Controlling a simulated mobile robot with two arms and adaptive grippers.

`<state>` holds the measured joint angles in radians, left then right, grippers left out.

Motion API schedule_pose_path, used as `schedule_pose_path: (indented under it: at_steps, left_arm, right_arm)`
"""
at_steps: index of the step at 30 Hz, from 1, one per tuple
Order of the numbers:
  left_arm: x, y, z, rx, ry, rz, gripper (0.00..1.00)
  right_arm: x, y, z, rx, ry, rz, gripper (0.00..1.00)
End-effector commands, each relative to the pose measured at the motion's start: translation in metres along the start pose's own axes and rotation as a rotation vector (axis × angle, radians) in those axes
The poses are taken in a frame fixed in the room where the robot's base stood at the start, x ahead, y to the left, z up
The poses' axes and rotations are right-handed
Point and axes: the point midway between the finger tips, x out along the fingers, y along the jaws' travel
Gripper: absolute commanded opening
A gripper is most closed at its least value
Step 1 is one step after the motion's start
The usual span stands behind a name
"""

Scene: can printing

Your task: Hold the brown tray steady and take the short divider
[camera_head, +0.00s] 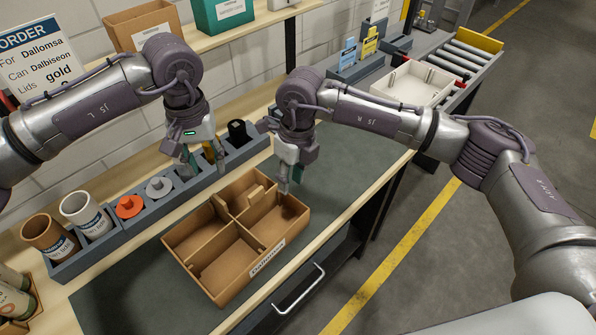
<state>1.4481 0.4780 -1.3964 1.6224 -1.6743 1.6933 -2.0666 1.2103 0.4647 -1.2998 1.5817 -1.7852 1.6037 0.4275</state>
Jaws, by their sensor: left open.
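The brown tray (208,290) sits on the dark mat of the workbench, with a white label on its front side. Brown dividers split its inside into compartments. A short divider (256,196) shows near the tray's back wall; its lower part is partly hidden. My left gripper (206,164) is open, above the grey rack behind the tray and apart from the tray. My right gripper (290,186) points down at the tray's far right corner. Its fingertips are at or very near the wall there; I cannot tell whether they grip it.
A grey rack (140,225) behind the tray holds cups, an orange lid (129,206) and a grey lid (159,188). A white tray (413,82) stands by the roller conveyor (462,57) at the back right. The mat in front of the brown tray is clear.

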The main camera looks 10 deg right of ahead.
Motion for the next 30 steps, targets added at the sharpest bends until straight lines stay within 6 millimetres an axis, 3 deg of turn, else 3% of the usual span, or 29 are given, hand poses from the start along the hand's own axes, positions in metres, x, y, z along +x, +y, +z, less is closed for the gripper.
schedule_pose_path:
  at_steps: [4,8,21,30]
  left_arm:
    - [0.0,0.0,0.0,0.0,0.0,0.0,0.42]
    - [0.0,0.0,0.0,0.0,0.0,0.0,0.42]
    - [0.0,0.0,0.0,0.0,0.0,0.0,0.42]
    - [0.0,0.0,0.0,0.0,0.0,0.0,0.42]
  right_arm:
    - [-0.004,-0.016,-0.004,-0.013,0.02,-0.118,0.34]
    - [0.007,-0.019,-0.005,-0.013,0.024,-0.13,0.34]
    - [0.089,-0.029,-0.006,-0.012,0.024,-0.125,0.34]
    - [0.125,-0.034,-0.006,-0.013,0.021,-0.126,0.34]
